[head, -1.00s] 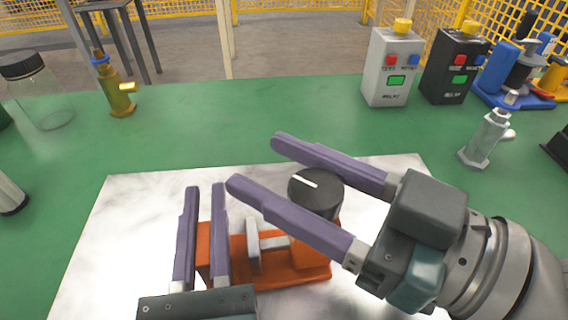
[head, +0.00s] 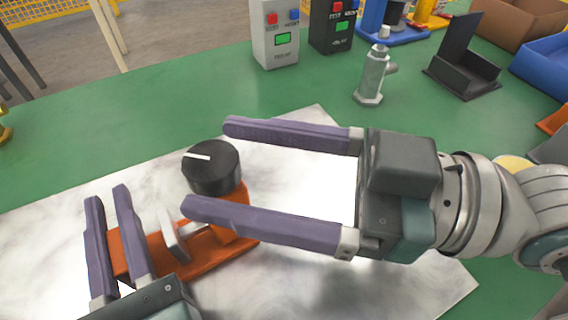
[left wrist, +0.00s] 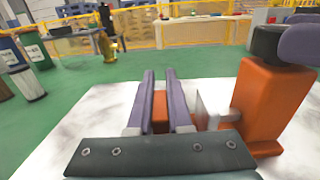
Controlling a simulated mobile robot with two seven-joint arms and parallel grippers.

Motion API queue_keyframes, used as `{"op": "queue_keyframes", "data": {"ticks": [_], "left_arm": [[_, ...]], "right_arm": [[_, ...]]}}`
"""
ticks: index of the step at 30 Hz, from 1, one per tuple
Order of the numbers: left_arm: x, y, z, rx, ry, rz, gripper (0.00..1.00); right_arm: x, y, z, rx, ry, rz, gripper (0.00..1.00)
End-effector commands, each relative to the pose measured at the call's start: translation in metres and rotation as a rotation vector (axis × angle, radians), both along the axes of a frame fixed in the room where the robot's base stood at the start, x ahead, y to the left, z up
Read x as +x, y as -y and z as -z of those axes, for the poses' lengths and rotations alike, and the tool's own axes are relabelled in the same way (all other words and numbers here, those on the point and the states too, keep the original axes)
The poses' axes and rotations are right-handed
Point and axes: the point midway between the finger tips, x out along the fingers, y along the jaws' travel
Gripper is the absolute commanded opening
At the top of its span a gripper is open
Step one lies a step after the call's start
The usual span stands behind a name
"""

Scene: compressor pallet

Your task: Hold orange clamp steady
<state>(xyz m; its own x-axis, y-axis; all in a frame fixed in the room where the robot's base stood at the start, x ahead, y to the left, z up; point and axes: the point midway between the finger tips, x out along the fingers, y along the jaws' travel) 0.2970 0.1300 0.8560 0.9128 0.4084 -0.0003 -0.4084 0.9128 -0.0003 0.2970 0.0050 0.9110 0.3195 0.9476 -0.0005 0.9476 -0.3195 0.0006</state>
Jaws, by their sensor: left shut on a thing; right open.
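The orange clamp (head: 205,262) lies on a white marbled plate (head: 48,226) and has a black knob (head: 212,168) with a white line at its far right end. My left gripper (head: 108,195) is shut on the clamp's upright at its left end. In the left wrist view the fingers (left wrist: 160,85) stand on both sides of the orange part, and the clamp's taller block (left wrist: 268,100) is to the right. My right gripper (head: 205,168) is open, pointing left, its fingers above and right of the clamp near the knob. It looks empty.
A grey button box (head: 275,38) and a black one (head: 333,28) stand at the back. A metal fitting (head: 372,78), a black bracket (head: 464,65), a brown box (head: 520,20) and a blue bin (head: 545,65) are to the right.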

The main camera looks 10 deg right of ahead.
Motion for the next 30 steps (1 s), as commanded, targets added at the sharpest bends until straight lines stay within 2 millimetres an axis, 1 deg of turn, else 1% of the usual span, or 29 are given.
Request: {"op": "queue_keyframes", "data": {"ticks": [1, 6, 9, 12, 16, 27, 29, 30], "left_arm": [[0.000, 0.000, 0.000, 0.000, -0.001, -0.001, 0.00], [0.000, 0.000, 0.000, 0.000, -0.001, -0.001, 0.00], [0.000, 0.000, 0.000, 0.000, 0.000, -0.001, 0.00], [0.000, 0.000, 0.000, 0.000, 0.000, -0.001, 0.00], [0.000, 0.000, 0.000, 0.000, 0.000, -0.001, 0.00], [0.000, 0.000, 0.000, 0.001, 0.000, -0.001, 0.00], [0.000, 0.000, 0.000, 0.001, 0.000, -0.001, 0.00], [0.000, 0.000, 0.000, 0.001, 0.000, -0.001, 0.00]], "right_arm": [[-0.003, 0.013, -0.001, -0.002, -0.001, 0.003, 0.80], [-0.014, 0.043, 0.000, -0.001, 0.001, 0.001, 0.80], [-0.018, 0.054, 0.000, 0.001, 0.000, -0.001, 0.80], [-0.021, 0.061, -0.001, 0.001, -0.001, 0.000, 0.80], [-0.022, 0.064, -0.001, 0.002, 0.000, 0.001, 0.80], [-0.021, 0.063, -0.001, 0.002, 0.000, 0.000, 0.81], [-0.019, 0.063, -0.001, 0.002, 0.002, 0.006, 0.81], [-0.015, 0.062, -0.002, 0.001, 0.003, 0.018, 0.81]]}}
